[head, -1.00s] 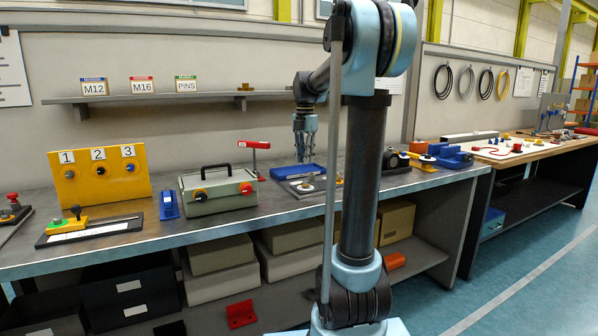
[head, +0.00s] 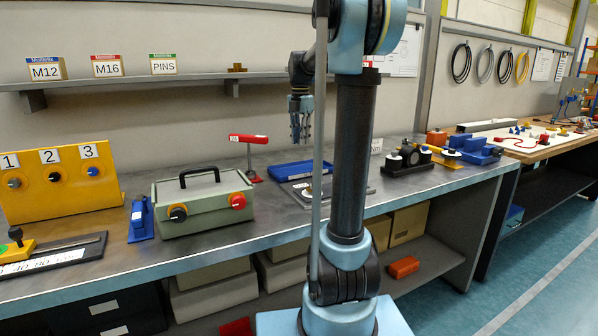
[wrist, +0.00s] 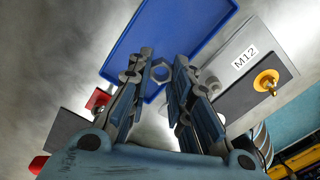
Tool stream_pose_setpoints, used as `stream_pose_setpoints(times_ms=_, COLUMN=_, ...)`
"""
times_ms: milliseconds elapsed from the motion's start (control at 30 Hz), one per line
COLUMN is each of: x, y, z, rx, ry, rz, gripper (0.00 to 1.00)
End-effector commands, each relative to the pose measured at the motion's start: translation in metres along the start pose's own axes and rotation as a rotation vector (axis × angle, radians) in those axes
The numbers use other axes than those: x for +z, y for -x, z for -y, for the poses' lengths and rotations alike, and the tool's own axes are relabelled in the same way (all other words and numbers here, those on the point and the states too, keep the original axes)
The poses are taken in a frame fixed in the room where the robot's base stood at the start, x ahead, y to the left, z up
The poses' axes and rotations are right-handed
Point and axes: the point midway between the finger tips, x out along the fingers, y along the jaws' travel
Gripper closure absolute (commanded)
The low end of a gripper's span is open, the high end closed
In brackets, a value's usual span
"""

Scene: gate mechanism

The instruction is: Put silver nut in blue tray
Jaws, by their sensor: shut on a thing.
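The silver nut (wrist: 161,71) is a small hex ring held between the two fingertips of my gripper (wrist: 162,68) in the wrist view. My gripper (head: 301,128) hangs pointing down above the bench in the head view; the nut is too small to make out there. The blue tray (wrist: 150,35) is a flat, shallow rectangle with a low rim. In the wrist view it lies behind the nut and fingertips, which overlap its lower part. In the head view the blue tray (head: 290,170) sits on the bench below my gripper. I see nothing in the tray's visible part.
A red-handled lever (head: 248,140) and a green box (head: 203,201) stand left of the tray. A black fixture (head: 407,158) stands to the right.

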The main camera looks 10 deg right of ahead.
Motion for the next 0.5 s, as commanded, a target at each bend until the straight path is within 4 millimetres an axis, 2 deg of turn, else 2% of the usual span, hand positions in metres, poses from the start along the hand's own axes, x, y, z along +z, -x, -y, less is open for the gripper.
stream_pose_setpoints(times_ms=333, x=-0.0019, y=-0.0001, z=-0.002, rx=0.0, ry=-0.006, rz=0.0, gripper=1.0)
stream_pose_setpoints(times_ms=500, x=-0.0026, y=-0.0009, z=-0.0034, rx=0.001, ry=-0.132, rz=0.001, gripper=1.0)
